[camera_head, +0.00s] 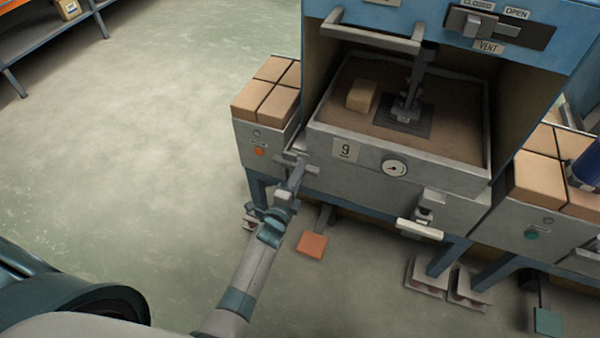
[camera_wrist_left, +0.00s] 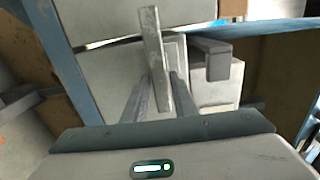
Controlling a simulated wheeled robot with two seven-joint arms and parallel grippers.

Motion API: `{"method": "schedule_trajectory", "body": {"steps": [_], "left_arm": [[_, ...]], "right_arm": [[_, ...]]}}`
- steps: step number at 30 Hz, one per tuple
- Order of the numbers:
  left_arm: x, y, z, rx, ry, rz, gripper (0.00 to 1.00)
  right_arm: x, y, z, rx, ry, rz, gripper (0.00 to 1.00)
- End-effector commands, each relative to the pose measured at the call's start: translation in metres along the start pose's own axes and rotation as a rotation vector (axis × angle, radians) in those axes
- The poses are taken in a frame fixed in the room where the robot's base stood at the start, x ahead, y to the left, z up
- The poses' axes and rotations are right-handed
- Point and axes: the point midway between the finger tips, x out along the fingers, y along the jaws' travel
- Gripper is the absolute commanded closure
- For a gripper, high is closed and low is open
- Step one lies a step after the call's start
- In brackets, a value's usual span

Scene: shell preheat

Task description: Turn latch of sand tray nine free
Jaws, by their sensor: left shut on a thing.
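Sand tray nine (camera_head: 330,150) sits in the blue cabinet, with a "9" plate and a round dial (camera_head: 395,168) on its grey front. It holds brown sand with a tan block (camera_head: 361,95) on it. A small grey latch (camera_head: 290,159) is at the left end of the tray front. My left gripper (camera_head: 295,182) reaches up to it from below. In the left wrist view, the fingers (camera_wrist_left: 160,95) are shut on a light grey bar, the latch (camera_wrist_left: 152,45), which stands nearly upright with a slight tilt. My right gripper is not in view.
A dark upright fitting (camera_head: 413,85) stands in the sand. A grey bar handle (camera_head: 370,38) and a vent slider (camera_head: 480,22) are above the tray. Brick-topped boxes (camera_head: 268,90) flank the cabinet. An orange pedal (camera_head: 312,244) is below. The floor at left is clear.

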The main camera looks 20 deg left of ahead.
Motion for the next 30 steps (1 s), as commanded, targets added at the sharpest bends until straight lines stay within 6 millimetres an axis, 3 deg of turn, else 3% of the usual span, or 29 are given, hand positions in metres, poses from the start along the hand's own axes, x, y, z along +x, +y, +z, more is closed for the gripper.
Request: {"method": "schedule_trajectory", "body": {"steps": [7,8,9,23,30], "left_arm": [[-0.001,0.002,0.0,0.002,0.0,0.004,1.0],[-0.001,0.002,0.0,0.002,0.0,0.004,0.73],[-0.001,0.002,0.0,0.002,0.0,0.004,0.63],[-0.004,0.001,0.0,0.001,0.0,0.001,0.62],[-0.028,0.002,0.0,0.001,0.0,0.003,0.62]], "right_arm": [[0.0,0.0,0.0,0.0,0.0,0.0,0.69],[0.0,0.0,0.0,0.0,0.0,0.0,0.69],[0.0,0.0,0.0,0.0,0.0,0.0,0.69],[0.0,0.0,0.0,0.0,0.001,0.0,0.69],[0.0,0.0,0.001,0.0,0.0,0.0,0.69]]}}
